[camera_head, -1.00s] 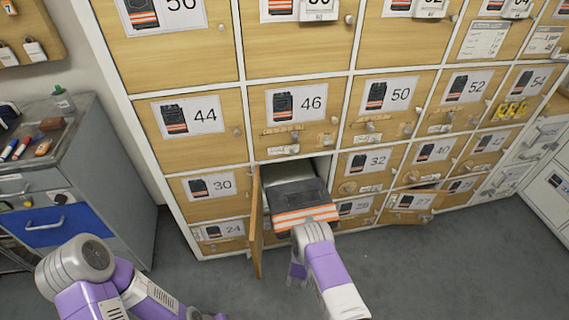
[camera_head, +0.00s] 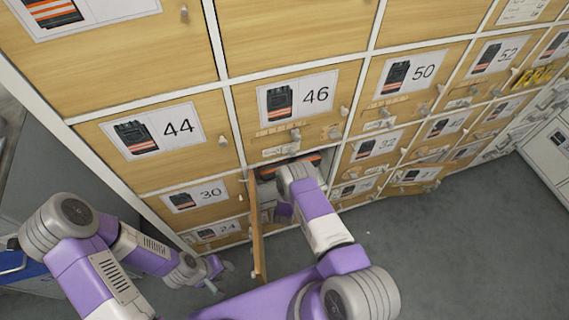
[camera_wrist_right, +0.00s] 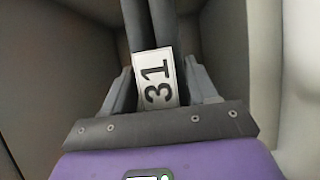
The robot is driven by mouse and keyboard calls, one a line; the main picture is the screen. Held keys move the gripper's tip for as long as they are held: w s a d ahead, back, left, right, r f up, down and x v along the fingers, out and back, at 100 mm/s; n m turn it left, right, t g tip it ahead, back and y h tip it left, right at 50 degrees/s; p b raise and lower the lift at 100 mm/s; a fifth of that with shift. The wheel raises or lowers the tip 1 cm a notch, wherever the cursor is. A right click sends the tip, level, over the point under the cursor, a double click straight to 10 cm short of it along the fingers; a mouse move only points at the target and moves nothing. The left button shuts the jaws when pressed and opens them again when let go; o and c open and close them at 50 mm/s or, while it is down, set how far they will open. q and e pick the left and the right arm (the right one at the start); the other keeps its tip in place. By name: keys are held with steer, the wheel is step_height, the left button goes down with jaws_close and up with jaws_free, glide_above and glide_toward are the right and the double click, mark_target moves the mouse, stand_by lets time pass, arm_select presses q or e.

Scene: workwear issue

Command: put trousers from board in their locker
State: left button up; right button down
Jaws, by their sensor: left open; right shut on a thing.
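The folded trousers, dark with orange and pale stripes (camera_head: 318,158), lie inside the open locker (camera_head: 327,172) below door 46. Only a strip of them shows in the head view. My right gripper is shut on them inside the opening; its wrist hides its fingertips in the head view. The right wrist view shows the gripper (camera_wrist_right: 160,85) inside the compartment with a white tag reading 31 (camera_wrist_right: 158,77) and dark strips running back. The locker's door (camera_head: 257,235) stands swung open to the left of my right arm. My left gripper (camera_head: 210,275) is open and empty, low at the left.
Closed doors 44 (camera_head: 165,140), 46 (camera_head: 300,105), 30 (camera_head: 200,197) and 32 (camera_head: 370,150) surround the opening. Handles and locks stick out from several doors. A lower door (camera_head: 410,188) to the right is slightly ajar. The grey floor (camera_head: 460,260) at right is clear.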

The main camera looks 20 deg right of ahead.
steer(key=shift+f+b, duration=1.9)
steer(key=shift+f, duration=2.45)
steer(key=shift+r, duration=0.1)
steer(key=shift+c, duration=1.6)
jaws_free()
steer(key=shift+s+f, duration=0.15)
steer(key=shift+f, duration=0.05)
